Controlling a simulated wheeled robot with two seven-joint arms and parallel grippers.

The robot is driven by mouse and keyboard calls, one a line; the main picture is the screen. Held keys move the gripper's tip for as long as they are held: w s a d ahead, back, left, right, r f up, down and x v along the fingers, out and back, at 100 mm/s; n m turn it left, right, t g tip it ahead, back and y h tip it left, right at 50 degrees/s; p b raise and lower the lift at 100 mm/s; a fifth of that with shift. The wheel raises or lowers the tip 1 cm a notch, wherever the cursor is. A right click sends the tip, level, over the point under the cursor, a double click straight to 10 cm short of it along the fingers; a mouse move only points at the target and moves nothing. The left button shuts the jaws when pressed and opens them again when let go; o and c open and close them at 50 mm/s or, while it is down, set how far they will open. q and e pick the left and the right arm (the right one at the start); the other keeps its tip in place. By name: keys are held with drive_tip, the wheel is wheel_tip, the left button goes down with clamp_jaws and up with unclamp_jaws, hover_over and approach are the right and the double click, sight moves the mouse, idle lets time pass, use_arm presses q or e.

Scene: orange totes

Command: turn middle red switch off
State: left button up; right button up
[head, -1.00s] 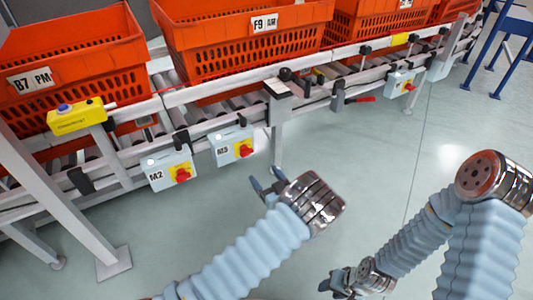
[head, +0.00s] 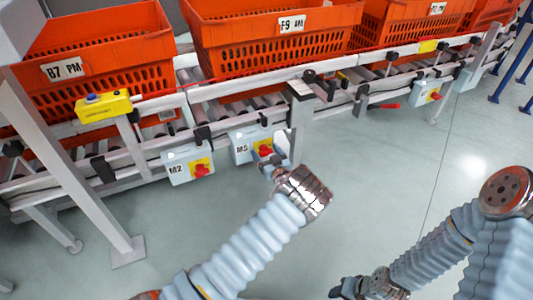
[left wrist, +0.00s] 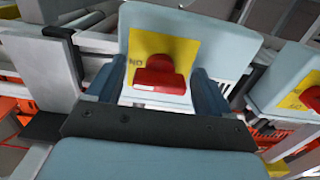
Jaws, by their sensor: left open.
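The middle red switch (head: 265,151) sits on a yellow plate on the light blue M3 box (head: 240,148), which is fixed to the conveyor's front rail. My left gripper (head: 268,160) is open in front of this box. In the left wrist view the red switch (left wrist: 160,76) lies between the two blue fingers of the left gripper (left wrist: 158,90), with one finger on each side. I cannot tell whether the fingers touch it. My right gripper (head: 347,288) is low at the bottom of the head view, away from the boxes, and too small to judge.
The M2 box (head: 190,166) with its own red switch is close to the left. A third switch box (head: 428,91) is farther right. Orange totes (head: 100,70) stand on the conveyor above. A metal support leg (head: 298,135) stands just right of M3. The floor in front is clear.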

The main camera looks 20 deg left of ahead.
use_arm(q)
drive_tip(key=shift+c, duration=0.2)
drive_tip(key=c, duration=1)
drive_tip(key=shift+f, duration=0.1)
